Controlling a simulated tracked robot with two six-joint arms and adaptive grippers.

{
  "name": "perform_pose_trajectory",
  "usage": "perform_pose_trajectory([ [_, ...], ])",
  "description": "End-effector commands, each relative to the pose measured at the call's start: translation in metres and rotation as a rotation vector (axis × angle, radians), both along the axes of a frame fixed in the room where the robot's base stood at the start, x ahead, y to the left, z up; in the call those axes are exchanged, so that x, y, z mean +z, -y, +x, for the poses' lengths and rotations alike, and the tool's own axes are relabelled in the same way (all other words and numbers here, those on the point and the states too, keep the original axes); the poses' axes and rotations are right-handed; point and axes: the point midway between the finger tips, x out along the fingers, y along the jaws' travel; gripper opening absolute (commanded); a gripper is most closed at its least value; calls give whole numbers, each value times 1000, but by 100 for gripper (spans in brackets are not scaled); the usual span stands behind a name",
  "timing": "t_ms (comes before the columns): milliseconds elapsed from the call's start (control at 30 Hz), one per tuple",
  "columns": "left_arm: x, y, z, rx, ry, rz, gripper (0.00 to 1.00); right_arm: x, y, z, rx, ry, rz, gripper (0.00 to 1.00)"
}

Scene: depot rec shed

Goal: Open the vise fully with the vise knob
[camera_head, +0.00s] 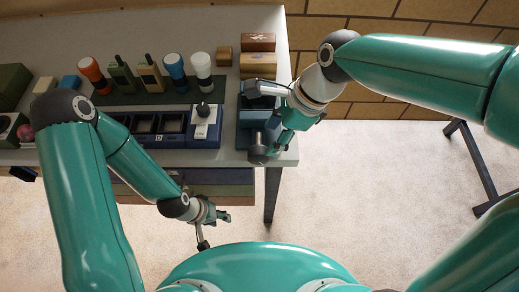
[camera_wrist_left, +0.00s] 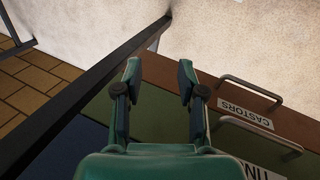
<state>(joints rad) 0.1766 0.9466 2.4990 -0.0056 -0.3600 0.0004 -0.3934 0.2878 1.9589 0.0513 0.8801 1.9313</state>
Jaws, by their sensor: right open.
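The blue vise (camera_head: 254,117) stands at the right end of the table, near its front corner. Its dark round knob (camera_head: 258,153) shows at the vise's front end, by the table's front edge. My right gripper (camera_head: 276,118) is at the right side of the vise, open, and covers part of it. I cannot tell whether it touches the vise or the knob. My left gripper (camera_head: 215,228) is open and empty in front of the table, below its top. Its two spread fingers also show in the left wrist view (camera_wrist_left: 160,82).
Several flashlights and radios stand on a dark green mat (camera_head: 150,97) left of the vise. A blue tray (camera_head: 171,125) and a white switch box (camera_head: 206,131) are nearer. Wooden blocks (camera_head: 258,62) sit behind. Drawers (camera_wrist_left: 215,100) labelled "CASTORS" and more lie under the table.

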Motion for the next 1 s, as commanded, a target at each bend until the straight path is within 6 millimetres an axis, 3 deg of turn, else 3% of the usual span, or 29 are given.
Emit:
perform_pose_trajectory([
  [200, 1, 0, 0, 0, 0, 0, 40, -44, -17, -1, 1, -4, -2, 57],
  [400, 1, 0, 0, 0, 0, 0, 40, -69, -28, -1, -1, -1, -1, 57],
  [867, 1, 0, 0, 0, 0, 0, 40, -79, -32, 0, -2, 0, 0, 57],
  [1000, 1, 0, 0, 0, 0, 0, 40, -79, -32, 0, -3, 1, 0, 34],
])
